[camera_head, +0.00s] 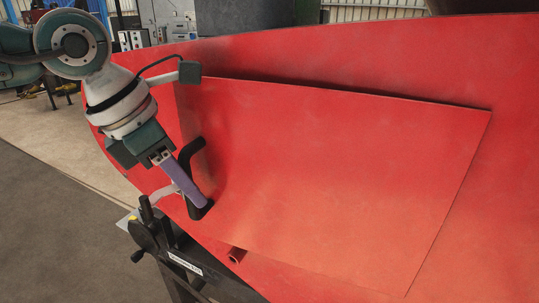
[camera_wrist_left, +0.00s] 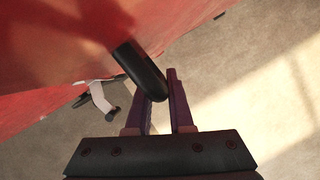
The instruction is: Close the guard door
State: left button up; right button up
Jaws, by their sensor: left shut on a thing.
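The guard door (camera_head: 340,170) appears as a large red panel with a raised rectangular section, filling most of the head view. I cannot tell how far it stands from its frame. A black bar handle (camera_head: 189,154) is fixed near its left end. My left gripper (camera_head: 199,198), with purple fingers, is shut on the handle's lower part. In the left wrist view the black handle (camera_wrist_left: 141,70) runs between the fingers (camera_wrist_left: 160,88), partly hiding one of them. The red door surface (camera_wrist_left: 50,45) is at the upper left there. My right gripper is not in view.
A dark metal part with a black knob and lever (camera_head: 150,235) sits below the handle, close to the gripper. Open concrete floor (camera_head: 50,200) lies at left. Grey machines (camera_head: 165,20) stand behind.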

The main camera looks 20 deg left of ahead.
pick_arm(q)
grip_shut()
dwell(0.8)
